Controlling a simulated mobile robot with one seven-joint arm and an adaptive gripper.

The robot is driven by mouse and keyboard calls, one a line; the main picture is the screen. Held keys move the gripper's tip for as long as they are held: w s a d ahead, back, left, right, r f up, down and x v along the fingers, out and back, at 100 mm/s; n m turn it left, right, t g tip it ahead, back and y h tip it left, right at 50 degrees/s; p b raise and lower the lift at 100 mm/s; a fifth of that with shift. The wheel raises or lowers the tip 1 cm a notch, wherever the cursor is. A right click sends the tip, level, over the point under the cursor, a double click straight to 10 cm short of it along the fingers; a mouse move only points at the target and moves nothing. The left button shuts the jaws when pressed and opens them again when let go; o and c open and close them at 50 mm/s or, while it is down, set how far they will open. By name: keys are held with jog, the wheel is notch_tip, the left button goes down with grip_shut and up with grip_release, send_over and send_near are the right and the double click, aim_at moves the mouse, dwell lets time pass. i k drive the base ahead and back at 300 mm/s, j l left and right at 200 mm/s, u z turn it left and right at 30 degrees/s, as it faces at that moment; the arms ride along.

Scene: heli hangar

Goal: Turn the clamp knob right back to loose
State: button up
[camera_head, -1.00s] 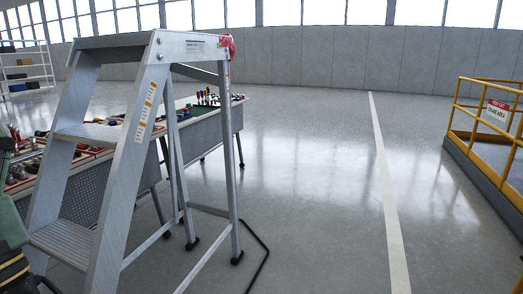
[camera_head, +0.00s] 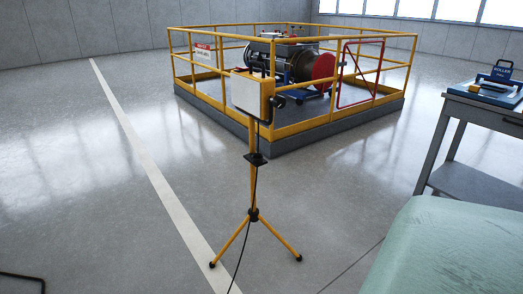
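A yellow tripod stand (camera_head: 253,192) stands upright on the floor near the middle of the view. It carries a pale boxy lamp head (camera_head: 250,94) in a yellow frame at its top. A dark round part (camera_head: 278,102) sits at the lamp head's right side; it may be a knob, but it is too small to tell. A black collar (camera_head: 255,159) sits partway down the mast. I cannot tell which part is the clamp knob or how tight it is. My gripper is not in view.
A yellow railing (camera_head: 350,103) on a grey kerb encloses machinery with a red end (camera_head: 323,68) behind the stand. A pale green covered surface (camera_head: 450,250) fills the lower right. A grey table (camera_head: 490,113) stands at right. A black cable (camera_head: 247,225) trails down the stand.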

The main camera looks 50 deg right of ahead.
aim_at(279, 102)
jog(key=z, duration=1.45)
jog(key=i+l+z, duration=0.1)
jog(key=l, duration=0.3)
jog(key=i+l, duration=0.25)
jog(key=l, duration=0.15)
jog(key=i+l+z, duration=0.15)
jog(key=l, duration=0.25)
jog(key=i, duration=0.05)
